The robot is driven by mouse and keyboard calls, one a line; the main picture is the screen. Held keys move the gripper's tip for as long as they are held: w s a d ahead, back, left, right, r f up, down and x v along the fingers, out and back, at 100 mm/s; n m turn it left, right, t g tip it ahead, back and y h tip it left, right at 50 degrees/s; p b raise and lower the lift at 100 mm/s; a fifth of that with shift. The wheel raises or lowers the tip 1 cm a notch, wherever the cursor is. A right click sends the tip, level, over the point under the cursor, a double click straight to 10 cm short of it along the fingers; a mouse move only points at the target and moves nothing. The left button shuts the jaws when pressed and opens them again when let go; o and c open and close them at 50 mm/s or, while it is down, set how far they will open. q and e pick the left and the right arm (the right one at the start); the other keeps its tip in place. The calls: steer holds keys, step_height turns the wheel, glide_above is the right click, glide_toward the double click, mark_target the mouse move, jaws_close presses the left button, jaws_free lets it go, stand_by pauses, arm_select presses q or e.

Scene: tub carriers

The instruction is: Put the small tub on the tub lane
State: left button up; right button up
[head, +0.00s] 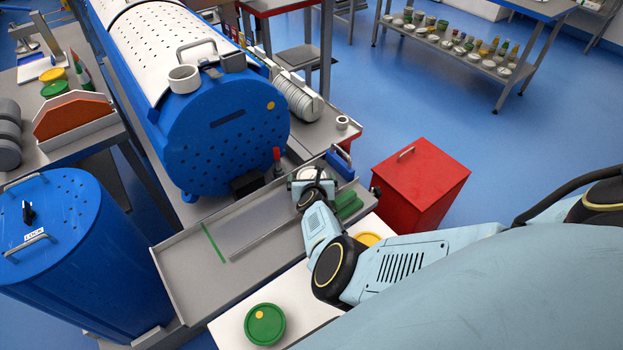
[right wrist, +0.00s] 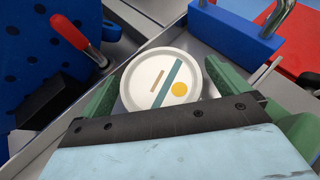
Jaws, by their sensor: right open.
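A white round tub (head: 307,173) stands at the far end of the grey metal tray (head: 178,275). In the right wrist view its lid (right wrist: 148,92) shows a teal stripe, a tan bar and a yellow dot. My right gripper (head: 320,190) is open over it, with its green fingers (right wrist: 160,88) on either side of the tub. Whether they touch it I cannot tell. A paler flat strip (head: 265,228) lies in the tray, with a green line (head: 213,243) near its left end; I cannot tell whether this is the tub lane. My left gripper is not in view.
A green-lidded tub (head: 265,325) and a yellow-lidded tub (head: 368,239) stand on a white surface in front. A blue perforated drum (head: 225,140) with a red-handled lever (right wrist: 75,38) is beside the tray. A blue block with a metal handle (right wrist: 235,30) and a red bin (head: 420,185) are close right.

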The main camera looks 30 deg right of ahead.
steer(key=shift+r+p, duration=0.3)
steer(key=p+v, duration=0.8)
steer(key=v, duration=0.2)
steer(key=shift+s+a+r, duration=0.1)
steer(key=shift+s+a, duration=0.05)
steer(key=shift+s, duration=0.15)
steer(key=shift+s+a+r+p, duration=0.2)
steer(key=shift+s+a+p, duration=0.1)
steer(key=shift+s+p, duration=0.2)
